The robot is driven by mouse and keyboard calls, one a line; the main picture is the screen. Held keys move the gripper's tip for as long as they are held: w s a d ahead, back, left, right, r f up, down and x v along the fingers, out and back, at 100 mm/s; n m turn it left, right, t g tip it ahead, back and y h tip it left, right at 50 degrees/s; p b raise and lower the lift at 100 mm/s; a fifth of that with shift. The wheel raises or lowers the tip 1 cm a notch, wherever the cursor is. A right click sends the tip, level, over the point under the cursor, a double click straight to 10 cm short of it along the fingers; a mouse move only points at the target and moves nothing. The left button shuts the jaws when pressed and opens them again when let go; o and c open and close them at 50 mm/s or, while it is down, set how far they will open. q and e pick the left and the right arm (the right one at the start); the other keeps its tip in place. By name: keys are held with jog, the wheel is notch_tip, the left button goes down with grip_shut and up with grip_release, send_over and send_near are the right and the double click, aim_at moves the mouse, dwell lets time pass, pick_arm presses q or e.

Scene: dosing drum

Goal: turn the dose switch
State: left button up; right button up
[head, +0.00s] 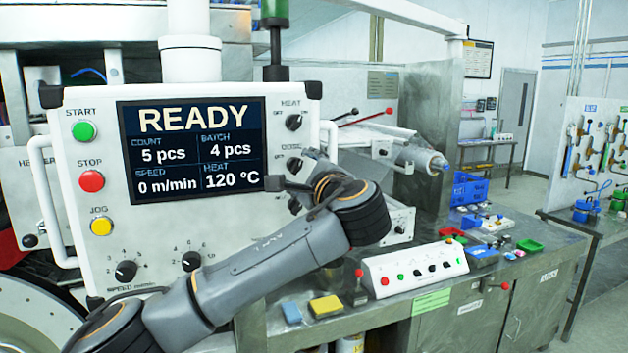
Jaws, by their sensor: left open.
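The dose switch (294,165) is a dark rotary knob under a "DOSE" label on the right side of the white control panel (240,230). My arm comes in from the lower left and partly hides it. My left gripper (291,172) is at the dose switch, with one finger to its upper right and one to its lower left. The jaws are open. I cannot tell whether the fingers touch the knob. The switch's pointer direction is not clear. My right gripper is not in view.
The heat knob (293,121) sits above the dose switch. Another knob is partly hidden below. The panel's display (192,150) reads READY. A white handle (329,140) stands at the panel's right edge. A bench with a white button box (415,268) and small parts stands to the right.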

pick_arm(q)
jog(key=v, duration=1)
jog(key=shift+s+d, duration=0.15)
jog(key=shift+s, duration=0.1)
